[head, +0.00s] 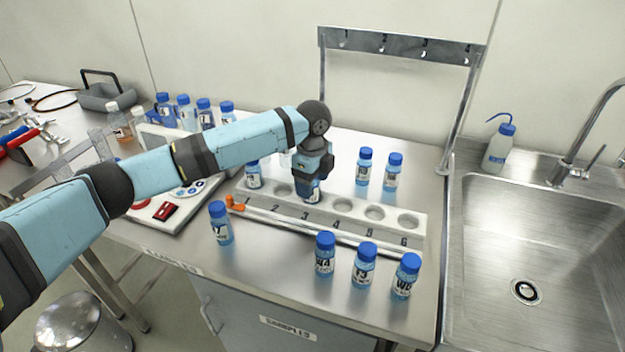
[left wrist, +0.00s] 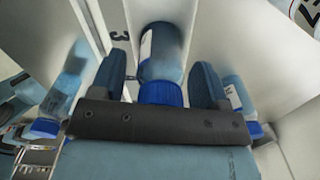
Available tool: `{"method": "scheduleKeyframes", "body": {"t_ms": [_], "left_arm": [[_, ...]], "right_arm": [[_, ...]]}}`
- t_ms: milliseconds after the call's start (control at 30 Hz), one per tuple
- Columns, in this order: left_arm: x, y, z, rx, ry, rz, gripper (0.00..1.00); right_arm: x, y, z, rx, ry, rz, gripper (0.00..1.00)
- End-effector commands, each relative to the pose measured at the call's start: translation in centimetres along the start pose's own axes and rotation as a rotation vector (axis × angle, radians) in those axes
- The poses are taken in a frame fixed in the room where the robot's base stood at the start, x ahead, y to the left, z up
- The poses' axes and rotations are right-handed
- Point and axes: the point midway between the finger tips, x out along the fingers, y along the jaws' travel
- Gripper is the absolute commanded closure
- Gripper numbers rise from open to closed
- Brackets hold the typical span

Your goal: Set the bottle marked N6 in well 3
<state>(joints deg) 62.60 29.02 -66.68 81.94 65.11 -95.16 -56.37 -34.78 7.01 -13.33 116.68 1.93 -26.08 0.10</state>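The white rack (head: 425,225) has wells numbered 1 to 6. My left gripper (head: 313,178) points down over well 3. A blue-capped bottle (head: 312,192) stands upright at well 3 under it; its marking is not readable. In the left wrist view the bottle (left wrist: 163,52) is between the two fingers of the left gripper (left wrist: 158,88), with a small gap on each side of its cap. The fingers look open. The digit 3 shows beside it. How deep the bottle sits is hidden. My right gripper is not in view.
Well 1 holds a bottle (head: 253,175); wells 2, 4, 5 and 6 look empty. Several bottles stand in front, such as one (head: 325,255) near the edge; two (head: 364,167) stand behind. A sink (head: 540,260) is at right.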

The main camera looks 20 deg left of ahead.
Motion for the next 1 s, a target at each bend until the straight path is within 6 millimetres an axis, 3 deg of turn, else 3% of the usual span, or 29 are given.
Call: {"method": "scheduleKeyframes", "body": {"t_ms": [133, 267, 700, 1000], "left_arm": [[-0.2, 0.0, 0.0, 0.000, 0.000, -0.001, 0.31], [-1.7, -0.1, 0.0, 0.001, 0.001, -0.003, 0.31], [-10.5, -0.1, 0.0, 0.000, 0.001, -0.002, 0.31], [-12.4, -0.1, 0.0, 0.000, 0.001, 0.000, 0.31]], "right_arm": [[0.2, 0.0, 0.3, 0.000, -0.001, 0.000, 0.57], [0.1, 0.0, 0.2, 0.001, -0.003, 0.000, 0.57], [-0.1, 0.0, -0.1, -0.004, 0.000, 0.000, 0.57], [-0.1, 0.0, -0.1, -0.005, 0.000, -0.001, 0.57]]}}
